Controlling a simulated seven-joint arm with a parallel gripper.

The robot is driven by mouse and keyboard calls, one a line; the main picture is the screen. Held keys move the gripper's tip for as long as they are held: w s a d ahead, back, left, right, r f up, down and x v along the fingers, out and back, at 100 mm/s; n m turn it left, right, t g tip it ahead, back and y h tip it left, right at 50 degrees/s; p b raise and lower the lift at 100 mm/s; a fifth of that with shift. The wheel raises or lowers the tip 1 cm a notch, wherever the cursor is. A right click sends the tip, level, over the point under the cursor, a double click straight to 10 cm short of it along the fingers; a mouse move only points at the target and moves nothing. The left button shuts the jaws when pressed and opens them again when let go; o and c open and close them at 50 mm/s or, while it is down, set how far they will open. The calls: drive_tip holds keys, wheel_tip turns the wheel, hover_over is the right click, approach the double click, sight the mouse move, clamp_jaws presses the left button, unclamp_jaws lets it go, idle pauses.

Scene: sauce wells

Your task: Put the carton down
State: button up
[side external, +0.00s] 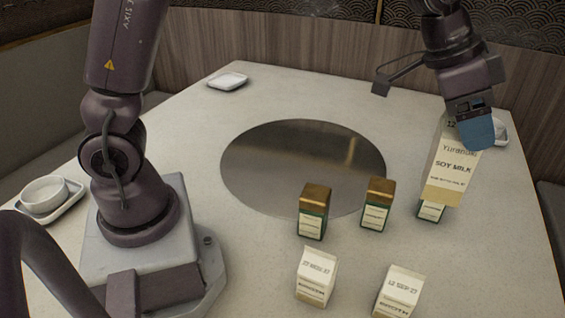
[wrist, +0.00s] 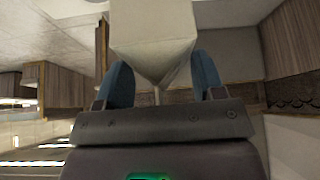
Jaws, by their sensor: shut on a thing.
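A soy milk carton (side external: 450,172), cream with a tan lower band, is held at the right side of the table in the side view. My gripper (side external: 474,130), with blue fingers, is shut on its upper part. The carton is slightly tilted and overlaps a small green and white box behind or below it. I cannot tell whether its base touches anything. In the wrist view the carton (wrist: 152,35) sits between the two blue fingers of my gripper (wrist: 162,80). The carton's base is not visible there.
Two green boxes with brown tops (side external: 313,212) (side external: 377,206) and two small cream cartons (side external: 316,276) (side external: 399,292) stand at the front. A third green box (side external: 431,210) is partly hidden by the carton. A round metal plate (side external: 290,165) fills the table's middle. White dishes sit near the edges.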

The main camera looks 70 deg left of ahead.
drive_tip(key=s+a+f+n+y, duration=0.15)
drive_tip(key=a+n, duration=0.25)
drive_tip(key=a, duration=0.6)
drive_tip(key=s+a+f+n+t+y, duration=0.1)
drive_tip(key=a+n+y, duration=0.15)
drive_tip(key=a, duration=0.75)
drive_tip(key=s+a+f+n+y, duration=0.15)
drive_tip(key=a+n, duration=0.35)
drive_tip(key=a, duration=0.5)
drive_tip(key=s+a+r+n+g+y, duration=0.25)
drive_tip(key=s+a+n, duration=0.25)
drive_tip(key=s+a, duration=0.4)
drive_tip(key=s+a+r+n+g+y, duration=0.1)
drive_tip(key=s+a+r+n, duration=0.3)
drive_tip(key=s+a, duration=0.5)
wheel_tip(320, 180, down, 21)
drive_tip(key=n, duration=0.1)
drive_tip(key=shift+s+a, duration=0.25)
drive_tip(key=shift+s, duration=0.1)
drive_tip(key=shift+f+n+g, duration=0.2)
drive_tip(key=shift+n+g, duration=0.05)
drive_tip(key=shift+w+f, duration=0.1)
drive_tip(key=shift+f, duration=1.65)
clamp_jaws()
